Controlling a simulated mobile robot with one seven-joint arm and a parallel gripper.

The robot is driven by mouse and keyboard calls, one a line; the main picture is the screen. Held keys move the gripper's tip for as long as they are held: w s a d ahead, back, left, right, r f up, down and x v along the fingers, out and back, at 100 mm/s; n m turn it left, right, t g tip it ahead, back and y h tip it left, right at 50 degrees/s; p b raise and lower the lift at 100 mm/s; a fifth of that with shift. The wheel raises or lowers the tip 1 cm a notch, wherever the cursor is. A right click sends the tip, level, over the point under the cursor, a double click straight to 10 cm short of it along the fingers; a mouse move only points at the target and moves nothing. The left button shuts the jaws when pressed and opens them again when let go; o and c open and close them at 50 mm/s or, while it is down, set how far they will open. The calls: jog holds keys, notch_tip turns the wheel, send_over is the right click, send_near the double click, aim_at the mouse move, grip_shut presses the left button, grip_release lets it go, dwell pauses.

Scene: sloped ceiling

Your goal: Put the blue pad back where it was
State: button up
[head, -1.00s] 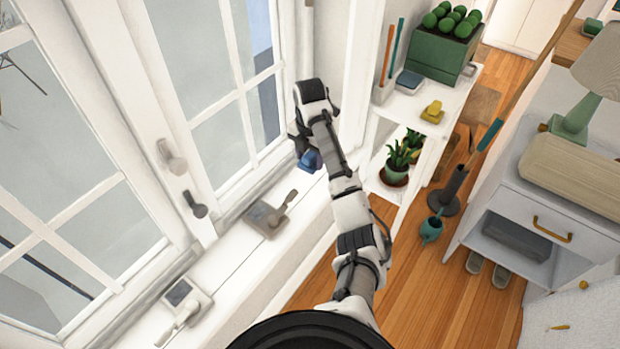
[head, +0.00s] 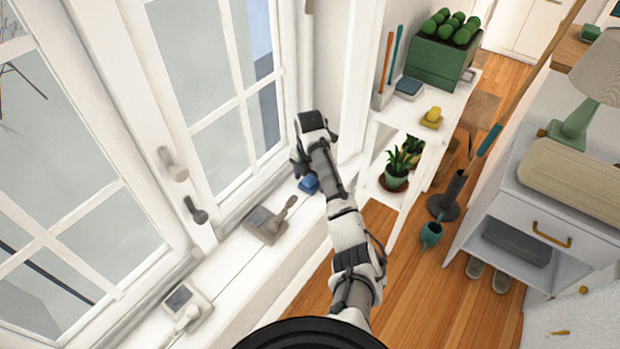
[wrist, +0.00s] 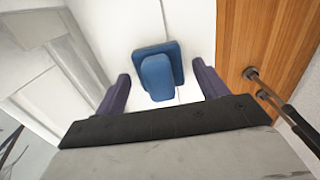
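The blue pad (head: 309,184) lies on the white window sill (head: 237,262), near its far end, just below my gripper (head: 303,168) in the head view. In the wrist view the blue pad (wrist: 157,76) shows a squarish base with a raised lighter blue grip on top. My gripper's two dark fingers (wrist: 160,72) stand apart on either side of it, with a gap on each side. My gripper is open and holds nothing. In the head view my wrist partly hides the fingers.
Two grey pads with handles, one mid-sill (head: 266,224) and one nearer (head: 186,304), lie on the sill. Window panes rise at left. A white shelf (head: 425,108) at right holds a green crate (head: 438,58), a blue-grey pad (head: 408,87) and a yellow block (head: 432,117).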

aim_at(310, 177)
notch_tip(310, 177, up, 12)
jog(key=p, duration=0.1)
dwell(0.5)
jog(key=shift+s, duration=0.1)
dwell(0.4)
